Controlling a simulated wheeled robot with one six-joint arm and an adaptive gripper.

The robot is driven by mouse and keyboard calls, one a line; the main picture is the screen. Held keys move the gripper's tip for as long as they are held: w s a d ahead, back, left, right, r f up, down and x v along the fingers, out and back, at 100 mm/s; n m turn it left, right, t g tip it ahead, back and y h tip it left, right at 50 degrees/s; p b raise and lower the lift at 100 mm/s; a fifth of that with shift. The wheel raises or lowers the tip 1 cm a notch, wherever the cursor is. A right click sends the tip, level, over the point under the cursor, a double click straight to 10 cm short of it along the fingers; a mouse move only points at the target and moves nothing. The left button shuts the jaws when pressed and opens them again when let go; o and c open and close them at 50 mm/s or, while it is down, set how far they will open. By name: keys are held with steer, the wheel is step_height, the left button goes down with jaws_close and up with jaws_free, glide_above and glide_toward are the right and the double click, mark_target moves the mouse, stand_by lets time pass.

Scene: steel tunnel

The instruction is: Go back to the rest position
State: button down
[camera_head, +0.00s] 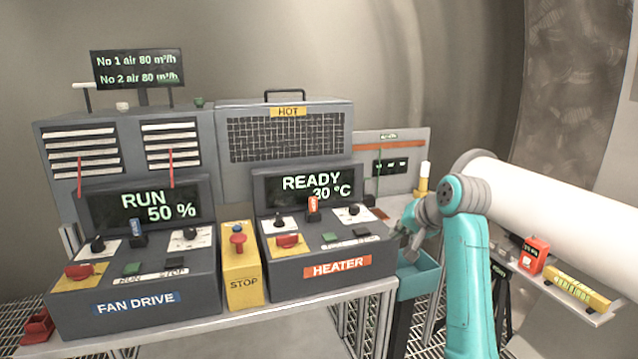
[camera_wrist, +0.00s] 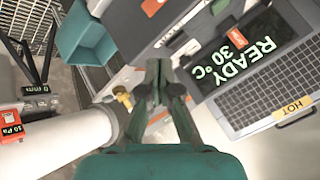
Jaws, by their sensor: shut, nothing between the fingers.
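My gripper (camera_head: 407,236) is at the right end of the heater console (camera_head: 325,245) in the head view, at the end of my teal arm. In the wrist view its two fingers (camera_wrist: 158,68) come together at the tips with nothing between them. It looks close above the teal bin (camera_head: 418,277), which also shows in the wrist view (camera_wrist: 85,35). I cannot tell if it touches anything. The heater display (camera_head: 308,186) reads READY 30 °C.
The fan drive console (camera_head: 135,260) reads RUN 50 %. A yellow STOP box (camera_head: 242,280) stands between the consoles. A white pipe (camera_head: 560,205) runs at the right, above a shelf with a red meter (camera_head: 534,256) and a yellow block (camera_head: 577,290).

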steer(key=s+f+t, duration=0.1)
steer(key=s+f, duration=0.4)
steer(key=f, duration=0.5)
steer(key=s+f+h, duration=0.1)
steer(key=s+f, duration=0.3)
steer(key=f, duration=0.6)
steer(key=s+f+t, duration=0.1)
steer(key=s+f, duration=0.4)
steer(key=f, duration=0.6)
steer(key=s+f+t+h, duration=0.1)
steer(key=s+f, duration=0.6)
steer(key=s, duration=0.3)
steer(key=s+f+n+t+h, duration=0.1)
steer(key=s+n+t, duration=0.1)
steer(key=s, duration=2.1)
steer(key=s+r+n, duration=0.1)
steer(key=s+r, duration=0.5)
steer(key=s, duration=0.3)
steer(key=s+r+n+t, duration=0.1)
steer(key=s+r, duration=0.5)
steer(key=s, duration=0.4)
steer(key=shift+a+r+h, duration=0.15)
steer(key=shift+r+h, duration=0.15)
steer(key=shift+s, duration=0.1)
